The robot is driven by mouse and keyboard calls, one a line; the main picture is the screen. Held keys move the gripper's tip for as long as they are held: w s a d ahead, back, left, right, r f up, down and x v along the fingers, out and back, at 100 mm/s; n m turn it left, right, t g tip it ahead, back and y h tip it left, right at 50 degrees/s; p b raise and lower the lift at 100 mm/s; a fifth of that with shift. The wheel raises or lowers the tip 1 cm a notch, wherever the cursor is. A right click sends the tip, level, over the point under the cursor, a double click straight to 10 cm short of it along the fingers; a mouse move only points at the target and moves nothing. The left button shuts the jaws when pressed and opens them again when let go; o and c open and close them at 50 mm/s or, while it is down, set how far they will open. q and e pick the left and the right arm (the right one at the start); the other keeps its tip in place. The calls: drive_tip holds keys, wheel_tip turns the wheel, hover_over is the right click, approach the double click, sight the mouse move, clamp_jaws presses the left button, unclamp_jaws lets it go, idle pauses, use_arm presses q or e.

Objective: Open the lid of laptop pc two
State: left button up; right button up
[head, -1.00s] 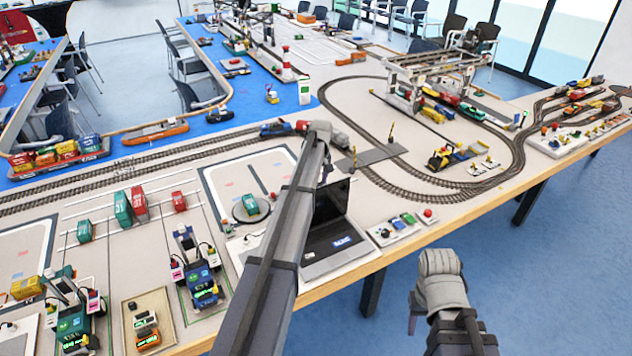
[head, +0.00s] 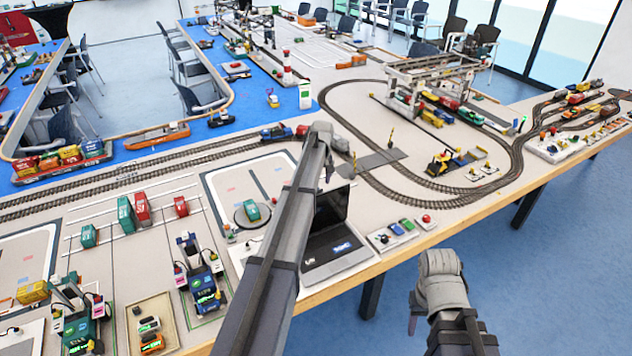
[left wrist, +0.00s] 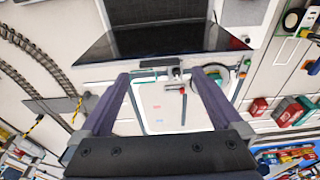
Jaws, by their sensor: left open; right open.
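The grey laptop (head: 348,262) lies near the table's front edge in the head view. Its dark screen lid (head: 332,208) stands raised behind the base, partly covered by my left arm. In the left wrist view the dark screen (left wrist: 160,41) crosses the top, with the dark keyboard area (left wrist: 150,10) beyond it. My left gripper (left wrist: 160,75) is open, its two fingers apart just below the lid's edge; nothing shows between them but the table behind. I cannot tell whether they touch the lid. My right gripper (head: 412,324) is open and empty, off the table's front edge.
A small board with coloured blocks (head: 398,232) sits right of the laptop. Railway track (head: 450,190) and a gantry crane (head: 432,72) lie further back. Model vehicles (head: 203,285) stand to the left. The floor beyond the front edge is clear.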

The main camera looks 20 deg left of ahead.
use_arm(q)
drive_tip(key=r+p, duration=0.2)
drive_tip(key=r, duration=0.1)
drive_tip(key=r+p, duration=0.1)
drive_tip(key=shift+s+d+r, duration=0.2)
drive_tip(key=shift+d, duration=0.05)
use_arm(e)
wheel_tip(320, 180, up, 4)
drive_tip(key=shift+r, duration=0.2)
